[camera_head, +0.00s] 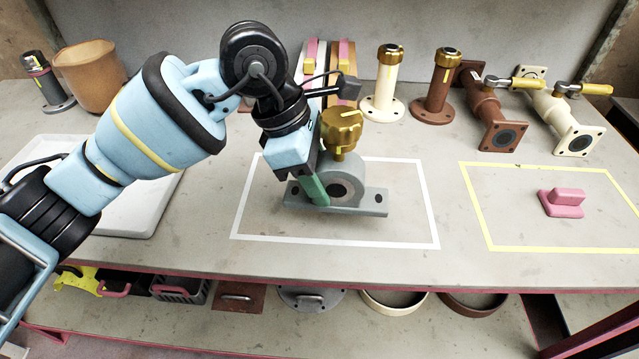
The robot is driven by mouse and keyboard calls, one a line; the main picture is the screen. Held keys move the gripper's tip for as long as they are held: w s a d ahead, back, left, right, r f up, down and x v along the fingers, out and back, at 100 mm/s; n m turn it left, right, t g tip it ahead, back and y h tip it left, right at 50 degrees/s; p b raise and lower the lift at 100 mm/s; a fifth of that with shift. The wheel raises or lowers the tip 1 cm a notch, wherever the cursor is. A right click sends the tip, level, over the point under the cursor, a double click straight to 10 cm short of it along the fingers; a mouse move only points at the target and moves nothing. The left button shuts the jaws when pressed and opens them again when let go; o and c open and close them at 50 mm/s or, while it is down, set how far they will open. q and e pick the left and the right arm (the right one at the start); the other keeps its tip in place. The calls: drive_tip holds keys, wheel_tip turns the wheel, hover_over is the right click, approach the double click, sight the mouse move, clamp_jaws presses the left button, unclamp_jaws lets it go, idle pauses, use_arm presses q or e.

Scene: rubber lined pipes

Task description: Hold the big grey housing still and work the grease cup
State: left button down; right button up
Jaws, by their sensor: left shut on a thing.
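The big grey housing (374,202) is a grey-green bearing block with a flat foot and a dark round bore. It stands upright on the bench, inside a white taped rectangle. The gold, knobbed grease cup (341,128) sits on top of the housing. My left gripper (318,192) comes down from above and is shut on the left part of the housing, with a green finger across its front. The far finger is hidden. My right gripper is not in view.
A pink block (563,204) lies in a yellow taped rectangle at right. Flanged posts (382,105) and valve pipes (489,115) stand along the back. A white tray (140,220) and a brown pot (90,75) are at left. The bench before the housing is clear.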

sight(320, 154)
use_arm(q)
drive_tip(key=shift+w, duration=1.1)
drive_tip(key=shift+w+b, duration=0.35)
drive_tip(key=shift+w, duration=1)
drive_tip(key=shift+a, duration=0.1)
